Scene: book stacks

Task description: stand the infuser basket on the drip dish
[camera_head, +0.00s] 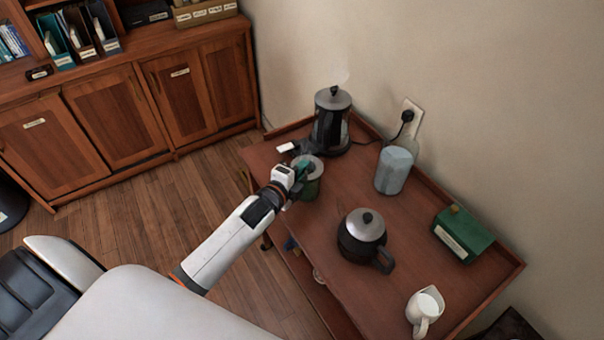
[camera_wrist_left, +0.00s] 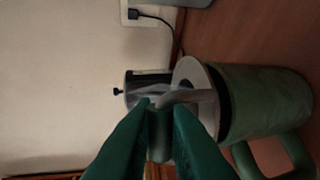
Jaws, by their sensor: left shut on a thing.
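A green mug (camera_head: 312,188) stands at the left side of the wooden cart top. It also shows large in the wrist view (camera_wrist_left: 265,100), turned sideways there. A pale grey round piece, seemingly the infuser basket (camera_wrist_left: 190,75), sits at the mug's mouth, with a loop handle rising from it. My left gripper (camera_head: 301,168) is over the mug; in the wrist view its green fingers (camera_wrist_left: 160,108) are shut on that handle. The basket's lower part is hidden in the mug. I cannot make out the drip dish. My right gripper is not in view.
A black-and-steel kettle (camera_head: 331,122) stands behind the mug, with its cord to a wall socket (camera_head: 408,118). A glass jar (camera_head: 394,170), dark teapot (camera_head: 362,237), green box (camera_head: 463,235) and white jug (camera_head: 426,306) stand on the cart (camera_head: 400,275), which has raised edges.

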